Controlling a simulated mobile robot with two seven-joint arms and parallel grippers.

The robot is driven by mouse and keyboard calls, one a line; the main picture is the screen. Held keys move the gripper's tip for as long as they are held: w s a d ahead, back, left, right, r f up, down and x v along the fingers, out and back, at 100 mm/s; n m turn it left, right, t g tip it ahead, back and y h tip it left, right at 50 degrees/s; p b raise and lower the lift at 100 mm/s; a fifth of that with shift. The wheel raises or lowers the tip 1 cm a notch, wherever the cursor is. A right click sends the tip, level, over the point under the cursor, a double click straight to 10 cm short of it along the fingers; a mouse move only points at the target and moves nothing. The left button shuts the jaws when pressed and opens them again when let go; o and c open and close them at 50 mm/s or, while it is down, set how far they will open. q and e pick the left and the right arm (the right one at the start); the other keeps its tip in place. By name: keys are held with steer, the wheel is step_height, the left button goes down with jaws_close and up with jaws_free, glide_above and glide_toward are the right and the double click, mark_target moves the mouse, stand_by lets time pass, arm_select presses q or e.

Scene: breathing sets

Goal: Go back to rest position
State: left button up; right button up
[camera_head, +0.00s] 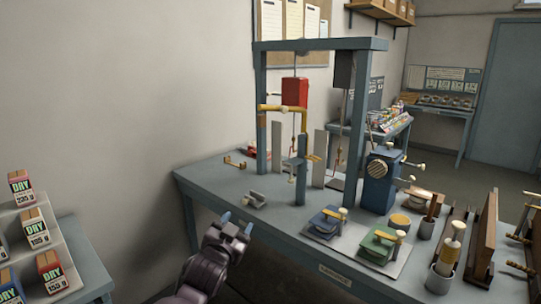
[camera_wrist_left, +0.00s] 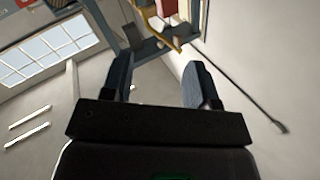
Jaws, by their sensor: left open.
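My left gripper (camera_head: 236,224) is raised in front of the workbench's near left edge in the head view. Its two blue-tipped fingers are apart, with nothing between them. The left wrist view shows the same open fingers (camera_wrist_left: 160,82), with the wall and part of the bench frame beyond. The gripper appears clear of the bench items. My right gripper does not show in either view.
The blue-grey workbench (camera_head: 215,180) carries a tall frame (camera_head: 260,110) with a red block (camera_head: 295,91). Blue (camera_head: 326,221) and green (camera_head: 379,245) devices stand near its front. A stepped rack (camera_head: 60,240) with DRY boxes is at left. Floor shows between them.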

arm_select(q)
steer(key=s+a+f+n+g+y, duration=0.1)
steer(key=s+a+f+n+g, duration=0.1)
steer(key=s+a+f, duration=0.4)
steer(key=s+a+f+n+g+y, duration=0.2)
steer(key=s+a+f, duration=0.4)
steer(key=s+f, duration=0.6)
steer(key=s+a+f+n+g+y, duration=0.2)
steer(key=s+a+f, duration=0.5)
steer(key=s, duration=1.1)
step_height(320, 180, down, 3)
steer(key=shift+s, duration=0.1)
